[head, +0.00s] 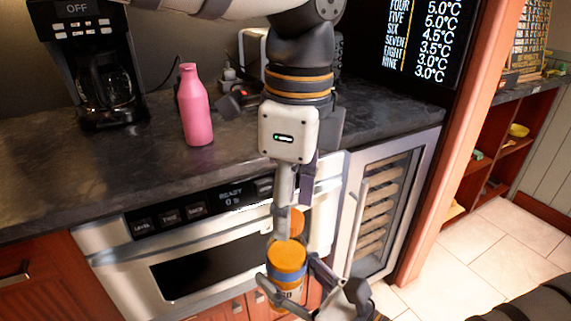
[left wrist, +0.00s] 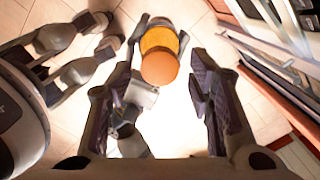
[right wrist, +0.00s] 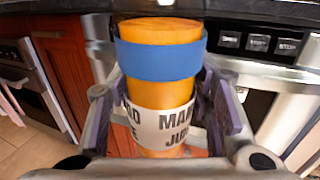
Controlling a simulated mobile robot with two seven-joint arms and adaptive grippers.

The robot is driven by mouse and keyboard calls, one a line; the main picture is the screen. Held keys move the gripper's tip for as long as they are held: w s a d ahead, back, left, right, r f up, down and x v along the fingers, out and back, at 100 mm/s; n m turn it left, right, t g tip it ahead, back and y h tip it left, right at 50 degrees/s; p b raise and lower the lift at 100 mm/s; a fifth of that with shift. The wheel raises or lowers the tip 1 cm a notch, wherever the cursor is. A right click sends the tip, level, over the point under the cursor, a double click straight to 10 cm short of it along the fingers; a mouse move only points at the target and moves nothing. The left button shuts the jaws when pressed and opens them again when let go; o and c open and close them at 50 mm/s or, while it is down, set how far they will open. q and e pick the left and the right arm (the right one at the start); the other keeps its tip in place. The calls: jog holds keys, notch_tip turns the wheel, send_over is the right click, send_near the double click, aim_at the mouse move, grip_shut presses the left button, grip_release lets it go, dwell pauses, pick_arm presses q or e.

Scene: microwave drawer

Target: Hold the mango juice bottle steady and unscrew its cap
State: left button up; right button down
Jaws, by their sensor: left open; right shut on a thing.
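The mango juice bottle (head: 287,262) stands upright in front of the microwave drawer, with an orange cap (left wrist: 160,68) and a blue band (right wrist: 163,60). The right wrist view shows its white label (right wrist: 160,127). My right gripper (head: 293,284) is shut on the bottle's body, with fingers on both sides below the band. My left gripper (head: 290,214) points down above the bottle. It is open, and in the left wrist view the cap lies between its fingers but beyond their tips.
The microwave drawer (head: 130,258) is shut close behind the bottle. On the dark counter (head: 130,175) stand a pink bottle (head: 196,108) and a coffee maker (head: 95,70). A wine cooler (head: 380,215) is at the right. Tiled floor lies open beyond it.

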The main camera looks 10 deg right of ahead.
pick_arm(q)
jog(key=shift+f, duration=0.6)
grip_shut()
jog(key=n, duration=0.5)
jog(key=shift+n, duration=0.3)
jog(key=n, duration=1)
jog(key=shift+n, duration=0.4)
jog(key=shift+r, duration=0.15)
jog(key=shift+r, duration=1.1)
